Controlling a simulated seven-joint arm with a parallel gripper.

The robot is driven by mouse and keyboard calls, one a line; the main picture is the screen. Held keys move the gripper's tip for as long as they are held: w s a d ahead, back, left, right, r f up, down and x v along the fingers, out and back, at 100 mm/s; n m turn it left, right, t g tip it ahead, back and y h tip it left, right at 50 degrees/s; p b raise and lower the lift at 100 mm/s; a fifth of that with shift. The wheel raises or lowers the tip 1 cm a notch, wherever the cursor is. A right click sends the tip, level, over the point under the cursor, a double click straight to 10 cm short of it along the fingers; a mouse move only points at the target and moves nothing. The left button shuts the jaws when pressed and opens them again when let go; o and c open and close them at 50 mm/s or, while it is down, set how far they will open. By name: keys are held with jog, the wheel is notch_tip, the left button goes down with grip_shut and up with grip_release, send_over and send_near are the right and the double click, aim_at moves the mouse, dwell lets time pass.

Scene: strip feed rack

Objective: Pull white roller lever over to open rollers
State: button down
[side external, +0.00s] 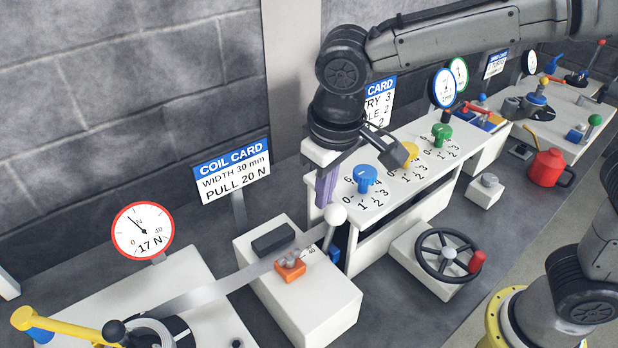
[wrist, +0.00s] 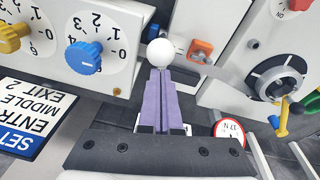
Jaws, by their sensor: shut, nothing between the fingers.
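The white roller lever shows as a white ball knob (side external: 335,214) on a thin rod, at the near left end of the white rack. In the wrist view the ball (wrist: 160,52) sits just beyond my fingertips. My gripper (side external: 325,201) points down with its purple fingers closed together and empty, right by the ball. In the wrist view the closed fingertips (wrist: 160,73) overlap the lower edge of the ball; I cannot tell whether they touch it. The rollers inside the rack are hidden.
Blue (side external: 366,178), yellow (side external: 405,155) and green (side external: 442,134) knobs stand on the rack top. A metal strip (side external: 215,287) runs from the left to a white block with an orange clamp (side external: 289,268). A black handwheel (side external: 447,255) stands in front, a red can (side external: 549,168) at right.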

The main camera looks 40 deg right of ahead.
jog(key=s+f, duration=0.6)
jog(key=s, duration=0.7)
jog(key=shift+d+f, duration=0.15)
jog(key=shift+s, duration=0.1)
notch_tip(320, 180, up, 14)
jog(key=s+a, duration=0.1)
jog(key=s, duration=0.1)
jog(key=shift+s, duration=0.2)
dwell(0.4)
